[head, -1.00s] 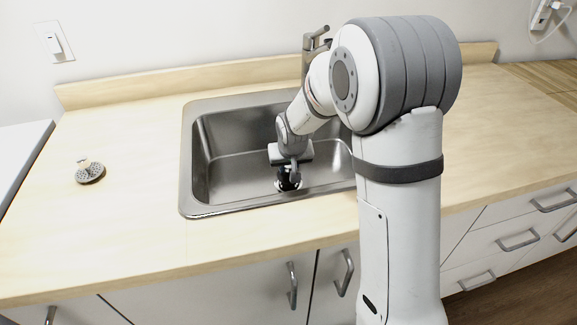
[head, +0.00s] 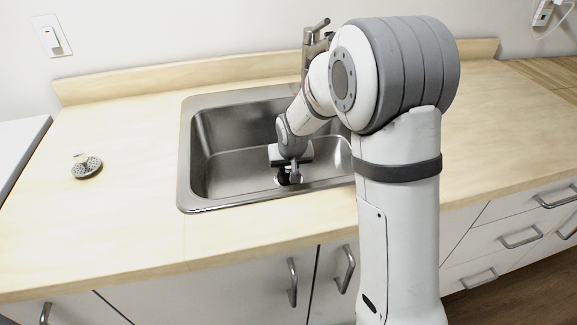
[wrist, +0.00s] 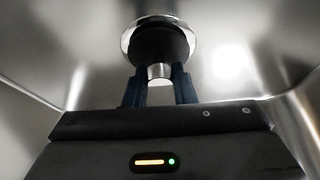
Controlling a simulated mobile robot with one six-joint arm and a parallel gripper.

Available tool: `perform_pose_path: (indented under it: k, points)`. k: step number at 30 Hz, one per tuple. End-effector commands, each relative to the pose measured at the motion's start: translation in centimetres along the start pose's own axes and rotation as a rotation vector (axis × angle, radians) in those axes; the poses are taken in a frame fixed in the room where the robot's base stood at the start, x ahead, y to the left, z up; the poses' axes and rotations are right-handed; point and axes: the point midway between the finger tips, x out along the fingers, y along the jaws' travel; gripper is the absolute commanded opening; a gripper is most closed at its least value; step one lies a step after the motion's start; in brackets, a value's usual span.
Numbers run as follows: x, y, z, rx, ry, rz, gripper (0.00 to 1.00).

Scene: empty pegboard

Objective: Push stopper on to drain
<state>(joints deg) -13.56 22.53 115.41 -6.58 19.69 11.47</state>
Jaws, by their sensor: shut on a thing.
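The dark round stopper (wrist: 160,42) with a small metal knob (wrist: 159,71) shows in the wrist view. My gripper (wrist: 160,80) is shut on the knob, one finger on each side. The shiny drain ring (wrist: 128,38) shows around the dark stopper, which covers most of the opening. I cannot tell whether the stopper is fully seated. In the head view my gripper (head: 290,179) reaches down to the sink floor, and its fingers mostly hide the stopper and drain.
The steel sink (head: 230,175) has walls around my gripper. The faucet (head: 313,42) stands behind it, partly hidden by my arm. A round perforated strainer (head: 87,168) lies on the wooden counter (head: 110,220) at left. The counter around it is clear.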

Motion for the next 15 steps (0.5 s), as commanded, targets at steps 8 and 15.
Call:
perform_pose_path:
  k: [8, 15]
  points:
    - [0.49, 0.01, 0.24, 0.000, -0.001, 0.000, 0.28]
    - [0.48, 0.02, 0.22, 0.000, -0.001, 0.000, 0.48]
